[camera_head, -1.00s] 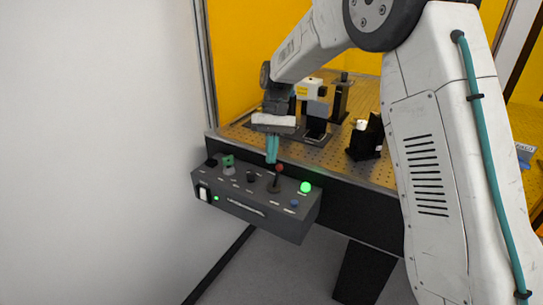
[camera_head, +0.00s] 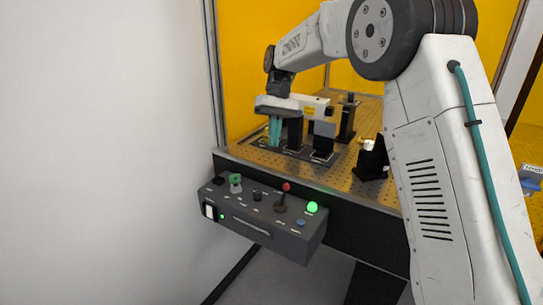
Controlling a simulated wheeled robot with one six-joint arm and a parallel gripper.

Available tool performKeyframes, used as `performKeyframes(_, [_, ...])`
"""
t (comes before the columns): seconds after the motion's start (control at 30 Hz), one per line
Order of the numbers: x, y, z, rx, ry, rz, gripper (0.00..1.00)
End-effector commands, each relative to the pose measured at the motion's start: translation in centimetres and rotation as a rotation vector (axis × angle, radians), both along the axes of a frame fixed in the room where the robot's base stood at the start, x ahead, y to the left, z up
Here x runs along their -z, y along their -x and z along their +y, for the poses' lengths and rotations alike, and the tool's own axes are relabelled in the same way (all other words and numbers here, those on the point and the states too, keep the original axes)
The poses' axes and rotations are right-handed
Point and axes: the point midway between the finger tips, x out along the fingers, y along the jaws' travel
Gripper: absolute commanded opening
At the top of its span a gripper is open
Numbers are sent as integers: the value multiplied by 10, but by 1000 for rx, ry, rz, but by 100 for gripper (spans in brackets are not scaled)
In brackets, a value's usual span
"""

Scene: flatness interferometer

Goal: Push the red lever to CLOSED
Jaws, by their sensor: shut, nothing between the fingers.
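The red lever (camera_head: 286,187) is a short dark stick with a red ball tip. It stands on top of the dark control box (camera_head: 264,232) fixed to the front of the optical table. It looks close to upright, and I cannot read the labels beside it. My gripper (camera_head: 274,141) points down with its teal fingers shut and empty. It is above and behind the box, up and to the left of the lever, and apart from it.
The control box also carries a lit green lamp (camera_head: 312,208), a green knob (camera_head: 235,180), a white rocker switch (camera_head: 210,210) and a blue button (camera_head: 301,223). The perforated optical table (camera_head: 250,152) holds dark mounts and a white-and-yellow device (camera_head: 316,105). A white wall (camera_head: 100,150) stands at left.

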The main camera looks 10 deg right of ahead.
Motion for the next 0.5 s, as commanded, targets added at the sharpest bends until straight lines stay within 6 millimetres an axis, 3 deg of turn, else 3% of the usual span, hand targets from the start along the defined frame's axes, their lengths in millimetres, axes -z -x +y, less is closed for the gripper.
performKeyframes(0.2, [-15, -11, -6, 0, 0, -1, 0])
performKeyframes(0.5, [-16, -12, -6, 0, 0, 0, 0])
